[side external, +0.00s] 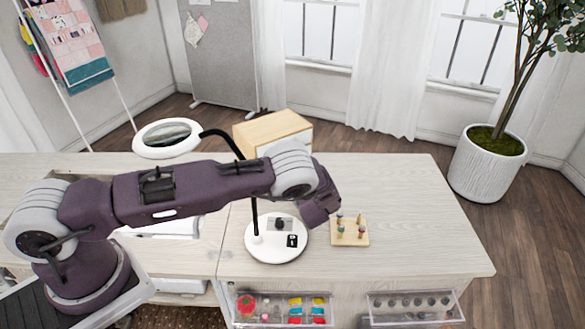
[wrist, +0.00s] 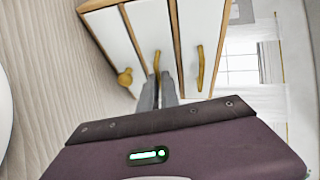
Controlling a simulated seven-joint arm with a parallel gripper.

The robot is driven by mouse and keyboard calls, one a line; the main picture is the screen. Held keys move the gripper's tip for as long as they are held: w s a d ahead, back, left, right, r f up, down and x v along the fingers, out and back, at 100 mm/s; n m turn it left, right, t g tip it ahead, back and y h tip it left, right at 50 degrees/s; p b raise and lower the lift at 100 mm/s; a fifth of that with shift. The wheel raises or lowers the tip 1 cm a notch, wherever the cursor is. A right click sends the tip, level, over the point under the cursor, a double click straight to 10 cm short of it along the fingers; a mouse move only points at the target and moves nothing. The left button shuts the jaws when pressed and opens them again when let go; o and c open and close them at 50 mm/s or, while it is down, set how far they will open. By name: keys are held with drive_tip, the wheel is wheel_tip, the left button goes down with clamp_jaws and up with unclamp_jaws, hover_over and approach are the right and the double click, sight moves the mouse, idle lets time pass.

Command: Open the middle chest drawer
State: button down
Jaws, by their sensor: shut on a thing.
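The small chest (wrist: 150,25) shows in the wrist view with three white drawer fronts in wooden frames, turned sideways in the picture. The middle drawer (wrist: 152,30) lies between the other two and has a brass-coloured handle (wrist: 156,60). My gripper (wrist: 162,82) has its grey fingers at this handle and is shut on it. Whether the middle drawer stands slightly out is hard to tell. In the side view the chest's wooden top (side external: 270,129) shows behind my arm, which hides most of its front and my fingers.
A round mirror lamp (side external: 168,138) stands left of the chest, its black neck rising from a white base (side external: 276,239) on the table (side external: 400,200). A small wooden board with pegs (side external: 350,231) lies right of the base. The table's right part is clear.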

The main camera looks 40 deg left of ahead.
drive_tip(key=d, duration=0.3)
drive_tip(key=s+d, duration=0.1)
drive_tip(key=d, duration=0.5)
drive_tip(key=shift+s+d, duration=0.15)
drive_tip(key=shift+s, duration=0.15)
drive_tip(key=c, duration=1.6)
unclamp_jaws()
drive_tip(key=v, duration=0.7)
drive_tip(key=shift+s, duration=0.1)
